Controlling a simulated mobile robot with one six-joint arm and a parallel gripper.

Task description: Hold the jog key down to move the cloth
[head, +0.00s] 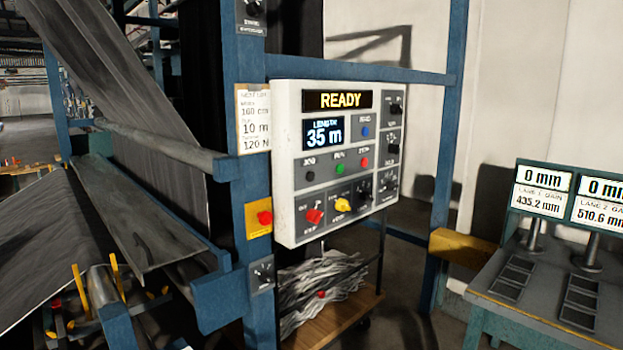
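The white control panel (283,190) is fixed to a blue frame post near the middle of the head view. Its upper display (338,100) reads READY, and the length display (323,133) reads 35 m. The jog key (310,176) is a small black button at the left of a row, under a small label that looks like JOG. A green button (339,169) and a red button (363,162) sit to its right. The grey cloth (150,160) hangs down at the left and spreads over the machine. My gripper is not in view.
Red (314,215) and yellow (342,205) knobs sit low on the panel. A red button on a yellow plate (258,216) is on the post. Crumpled cloth (320,285) lies on a wooden cart below. A bench with displays (543,190) stands at the right.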

